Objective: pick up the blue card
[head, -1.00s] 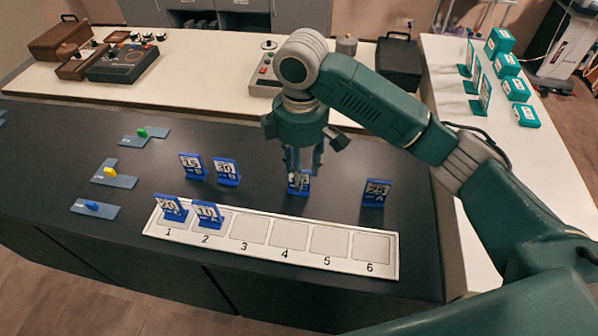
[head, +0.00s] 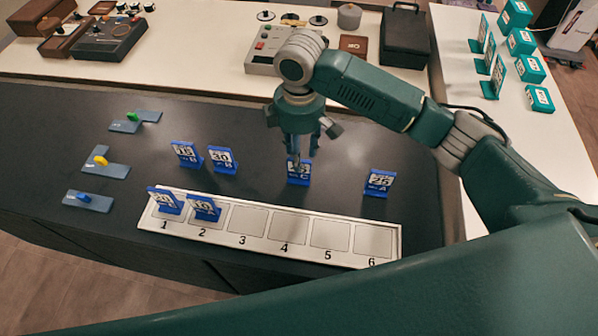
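Several blue cards on stands are on the dark table. The blue card marked C (head: 298,179) stands upright behind the tray, and my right gripper (head: 301,158) points down at its top. The fingers overlap the card's upper part, so I cannot tell whether they are closed on it. Card A (head: 379,183) stands to its right. The 15 card (head: 187,154) and the 30 card (head: 222,160) stand to its left. Two more blue cards stand on slot 1 (head: 166,201) and slot 2 (head: 204,208). My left gripper is not in view.
The white numbered tray (head: 243,241) has slots 3 to 6 bare. Grey plates with green (head: 133,117), yellow (head: 101,161) and blue (head: 83,198) pieces lie at left. Devices and a black case (head: 404,40) stand on the white bench behind. Teal boxes (head: 540,98) stand at right.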

